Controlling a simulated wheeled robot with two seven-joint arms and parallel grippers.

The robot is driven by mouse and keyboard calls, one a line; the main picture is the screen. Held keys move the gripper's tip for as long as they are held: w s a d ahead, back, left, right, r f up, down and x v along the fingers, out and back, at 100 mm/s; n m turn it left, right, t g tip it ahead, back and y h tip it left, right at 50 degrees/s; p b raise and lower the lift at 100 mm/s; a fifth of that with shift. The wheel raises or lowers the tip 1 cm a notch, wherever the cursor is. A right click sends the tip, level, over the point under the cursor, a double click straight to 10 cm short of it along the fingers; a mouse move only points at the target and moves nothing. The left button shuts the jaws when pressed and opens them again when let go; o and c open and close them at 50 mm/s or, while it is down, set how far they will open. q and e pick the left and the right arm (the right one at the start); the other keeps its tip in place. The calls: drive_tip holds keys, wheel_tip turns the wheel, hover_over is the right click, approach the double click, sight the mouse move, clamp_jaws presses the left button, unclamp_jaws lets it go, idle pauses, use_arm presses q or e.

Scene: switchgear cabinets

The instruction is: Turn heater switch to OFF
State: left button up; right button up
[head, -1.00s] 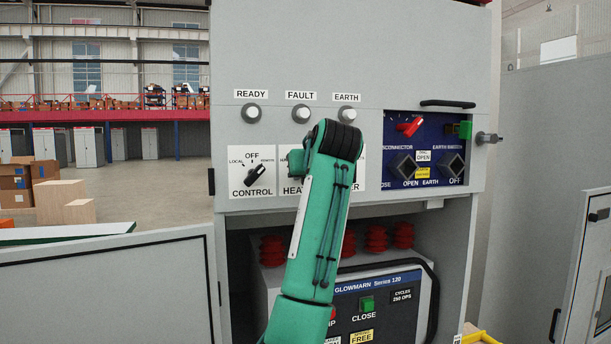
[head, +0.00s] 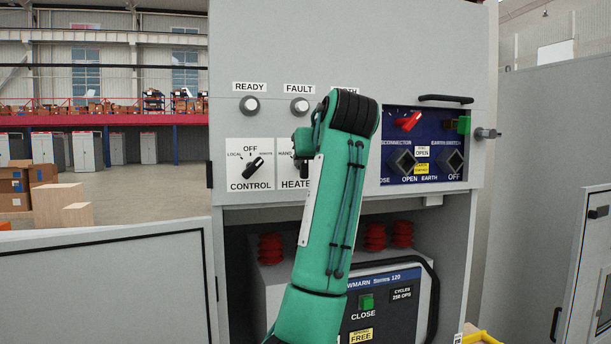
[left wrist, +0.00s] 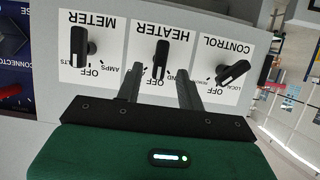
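The heater switch is a black lever knob on a white plate marked HEATER. In the left wrist view, which is upside down, this heater knob (left wrist: 161,58) stands close to upright in the picture, with its OFF mark just below it. I cannot tell for sure which mark it points at. My left gripper (left wrist: 158,70) is open, with one dark finger on each side of the knob's lower end; contact is not visible. In the head view my green left arm hides most of the heater plate (head: 291,184) and the gripper. My right gripper is not in view.
The control knob (head: 253,168) is left of the heater plate, and the meter knob (left wrist: 80,47) is on its other side. A blue panel (head: 425,180) with a red lever (head: 408,121) is at the right. Lamps (head: 249,106) sit above the plates.

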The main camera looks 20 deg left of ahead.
use_arm(q)
drive_tip(key=b+v, duration=0.2)
drive_tip(key=v, duration=0.6)
